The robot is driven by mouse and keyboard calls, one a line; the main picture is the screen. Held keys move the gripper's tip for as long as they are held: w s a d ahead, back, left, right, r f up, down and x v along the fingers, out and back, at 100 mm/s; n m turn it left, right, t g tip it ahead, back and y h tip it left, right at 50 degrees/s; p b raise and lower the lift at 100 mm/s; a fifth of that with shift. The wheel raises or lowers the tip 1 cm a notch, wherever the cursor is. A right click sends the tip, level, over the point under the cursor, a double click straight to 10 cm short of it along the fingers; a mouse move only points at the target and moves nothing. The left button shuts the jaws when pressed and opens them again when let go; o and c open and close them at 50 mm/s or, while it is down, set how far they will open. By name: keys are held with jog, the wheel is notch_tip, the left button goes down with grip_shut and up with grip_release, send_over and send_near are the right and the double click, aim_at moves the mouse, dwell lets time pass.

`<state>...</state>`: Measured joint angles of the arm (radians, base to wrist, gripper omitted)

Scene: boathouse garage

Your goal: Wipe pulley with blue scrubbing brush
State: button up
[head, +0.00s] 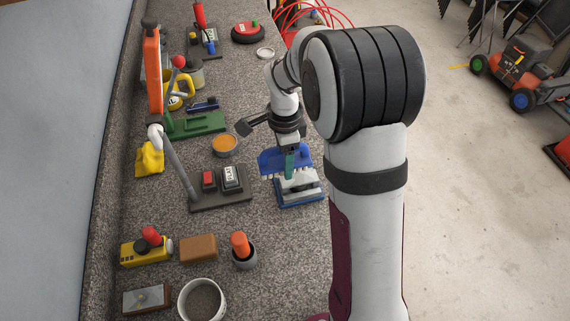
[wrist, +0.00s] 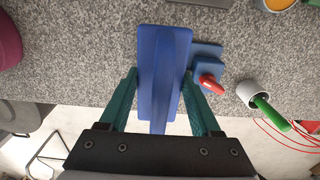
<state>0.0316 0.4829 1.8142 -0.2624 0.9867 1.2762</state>
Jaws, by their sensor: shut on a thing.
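My gripper (head: 289,166) is shut on the blue scrubbing brush (wrist: 165,75), a broad blue block with a ridge along it. Its teal fingers press on both sides of the brush in the wrist view. In the head view the brush (head: 270,159) shows pale bristles along its lower edge. A blue-and-white piece (head: 298,191) stands on the counter just below the brush. In the wrist view a stepped blue piece with a red part (wrist: 210,84) lies beside and partly behind the brush. I cannot tell which thing is the pulley, or whether the brush touches anything.
The speckled counter (head: 272,228) ends at the right, above the floor. A bowl with orange contents (head: 224,145) and a grey pad with labelled blocks (head: 222,200) stand left of my gripper. A white cup with a green handle (wrist: 262,105) is near the edge.

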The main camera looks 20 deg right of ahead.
jog(key=shift+r, duration=1.1)
